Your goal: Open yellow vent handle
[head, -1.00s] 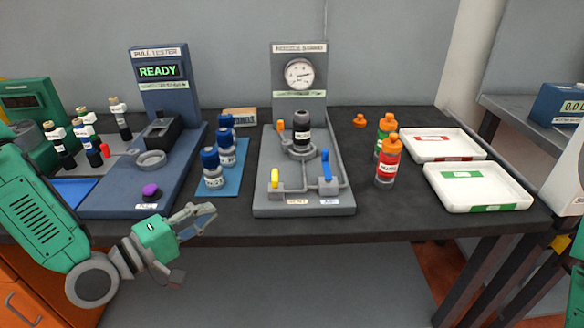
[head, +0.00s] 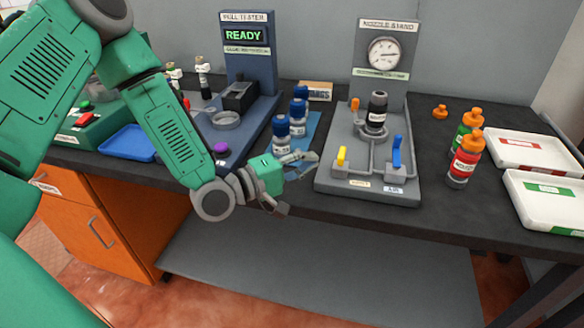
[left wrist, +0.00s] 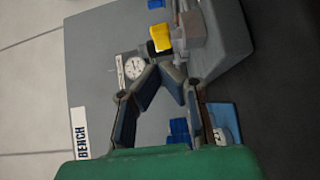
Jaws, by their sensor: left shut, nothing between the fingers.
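The yellow vent handle (head: 341,156) stands upright at the front left of the grey nozzle stand (head: 330,183). It also shows in the left wrist view (left wrist: 160,38), just beyond my fingertips. The blue air handle (head: 396,152) stands to its right on the same stand. My left gripper (head: 313,160) is shut and empty, to the left of the yellow handle and apart from it. In the left wrist view its fingertips (left wrist: 163,72) meet below the handle. My right gripper is not in view.
A black nozzle (head: 377,110) stands upright on the stand behind the handles. Blue-capped bottles (head: 281,138) stand close behind my left gripper. Orange- and red-marked bottles (head: 463,160) and white trays (head: 543,200) are on the right. The bench's front edge runs below my gripper.

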